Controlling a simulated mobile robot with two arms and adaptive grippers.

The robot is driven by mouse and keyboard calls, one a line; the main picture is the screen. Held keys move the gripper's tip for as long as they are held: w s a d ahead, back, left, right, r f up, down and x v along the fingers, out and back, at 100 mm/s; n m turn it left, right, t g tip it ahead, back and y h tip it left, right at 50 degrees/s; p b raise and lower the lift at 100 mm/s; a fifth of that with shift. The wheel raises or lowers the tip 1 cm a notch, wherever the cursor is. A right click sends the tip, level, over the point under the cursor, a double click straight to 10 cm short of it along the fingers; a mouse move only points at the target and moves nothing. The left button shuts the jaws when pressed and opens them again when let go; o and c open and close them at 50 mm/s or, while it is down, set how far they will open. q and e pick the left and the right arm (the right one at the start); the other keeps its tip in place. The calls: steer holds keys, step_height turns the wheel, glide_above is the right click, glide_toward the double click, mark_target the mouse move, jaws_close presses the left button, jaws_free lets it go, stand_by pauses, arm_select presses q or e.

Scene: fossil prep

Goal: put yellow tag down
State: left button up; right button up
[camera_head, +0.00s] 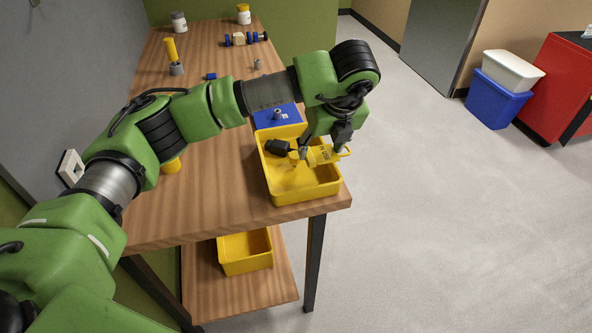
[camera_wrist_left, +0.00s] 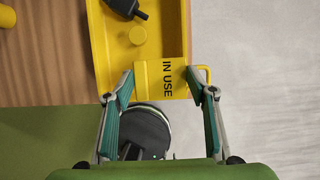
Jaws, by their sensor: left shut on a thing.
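The yellow tag (camera_wrist_left: 161,80), marked "IN USE", is held between the fingers of my left gripper (camera_wrist_left: 161,92). In the head view the tag (camera_head: 323,154) is over the right part of a yellow tray (camera_head: 307,190) on the table. A small yellow loop sticks out at its right side. I cannot tell whether the tag touches the tray. My left gripper (camera_head: 321,145) comes down from above and is shut on the tag. My right gripper does not show in either view.
A blue board (camera_head: 277,118) lies behind the tray. A yellow bin (camera_head: 245,252) stands on the lower shelf.

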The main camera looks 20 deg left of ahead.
arm_select(q)
steer(key=a+f, duration=0.1)
steer(key=s+a+f+p, duration=0.1)
steer(key=s+a+f, duration=0.1)
steer(key=f, duration=0.1)
steer(key=shift+a+p, duration=0.3)
steer(key=shift+a, duration=0.05)
steer(key=shift+s+a+f, duration=0.15)
steer(key=shift+a+f, duration=0.2)
steer(key=shift+f, duration=0.3)
steer(key=f+p, duration=0.1)
steer(key=f, duration=0.1)
steer(key=f+p, duration=0.1)
steer(key=shift+s+a+f+p, duration=0.2)
steer(key=shift+a+f+p, duration=0.1)
steer(key=shift+a+f, duration=0.05)
steer(key=shift+f, duration=0.15)
steer(key=o, duration=0.6)
steer(key=shift+d, duration=0.1)
steer(key=shift+o, duration=0.2)
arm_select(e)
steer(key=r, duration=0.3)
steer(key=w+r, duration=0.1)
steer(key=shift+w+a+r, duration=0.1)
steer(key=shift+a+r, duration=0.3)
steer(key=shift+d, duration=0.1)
